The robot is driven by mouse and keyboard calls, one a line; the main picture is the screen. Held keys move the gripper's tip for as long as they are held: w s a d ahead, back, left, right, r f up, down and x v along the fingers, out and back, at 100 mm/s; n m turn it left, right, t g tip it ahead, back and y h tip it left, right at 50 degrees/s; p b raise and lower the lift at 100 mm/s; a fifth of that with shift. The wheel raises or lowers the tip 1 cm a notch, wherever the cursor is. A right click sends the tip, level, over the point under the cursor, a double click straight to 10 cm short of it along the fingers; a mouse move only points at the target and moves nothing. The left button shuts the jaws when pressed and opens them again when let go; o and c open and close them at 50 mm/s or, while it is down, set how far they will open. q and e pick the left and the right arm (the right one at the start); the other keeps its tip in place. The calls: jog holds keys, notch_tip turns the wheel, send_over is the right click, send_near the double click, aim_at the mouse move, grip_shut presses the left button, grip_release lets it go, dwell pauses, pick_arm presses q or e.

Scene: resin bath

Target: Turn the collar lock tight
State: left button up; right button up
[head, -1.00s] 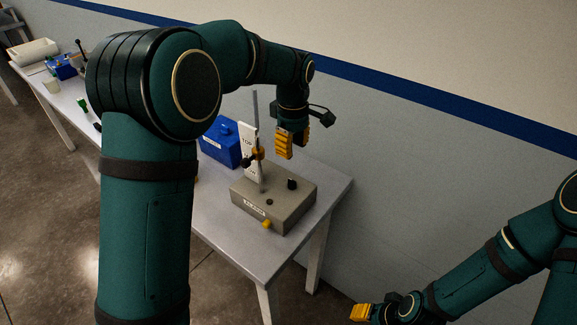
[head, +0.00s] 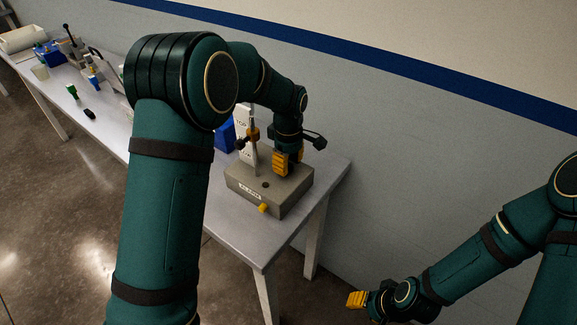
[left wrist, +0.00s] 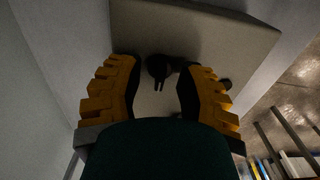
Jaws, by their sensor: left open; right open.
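A grey box (head: 245,185) with a front label stands near the table's right end. A thin rod rises from it, carrying an orange collar (head: 252,134) with a black side knob (head: 241,144). My left gripper (head: 288,163) points down just above the box top, right of the rod. In the left wrist view its open fingers (left wrist: 158,85) stand either side of a black knob (left wrist: 157,66) on the box top; I cannot tell whether they touch it. That knob is hidden in the head view. My right gripper (head: 357,299) is open and empty, away from the table.
A white upright plate (head: 242,118) and a blue box (head: 224,136) stand behind the rod, partly hidden by my left arm. A yellow knob (head: 263,208) sticks out of the grey box's front. Several small items stand at the table's far left.

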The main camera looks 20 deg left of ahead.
pick_arm(q)
jog(key=shift+f, duration=0.4)
jog(key=shift+o, duration=0.3)
grip_shut()
jog(key=shift+s, duration=0.1)
